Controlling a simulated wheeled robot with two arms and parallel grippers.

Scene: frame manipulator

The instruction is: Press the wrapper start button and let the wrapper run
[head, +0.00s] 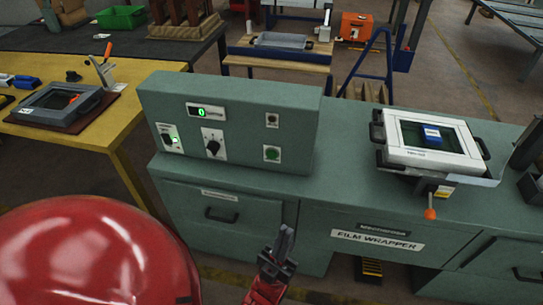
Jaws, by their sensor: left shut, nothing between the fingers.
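The film wrapper (366,241) is a green cabinet with a raised control box on its left. On the box's front, a round green button (272,154) sits at the lower right, below a small dark button (272,119). A lit switch (170,137), a black knob (212,143) and a display with a green digit (205,111) are to the left. My left gripper (286,238) is shut and empty, in front of the cabinet, below the green button and apart from it in the picture. My right gripper is out of view.
A white-framed tray (432,158) with a blue pack (432,136) is on the wrapper's right, above an orange-tipped lever (430,213). A yellow table (130,92) with a grey frame (58,103) stands left. The cabinet top between box and tray is clear.

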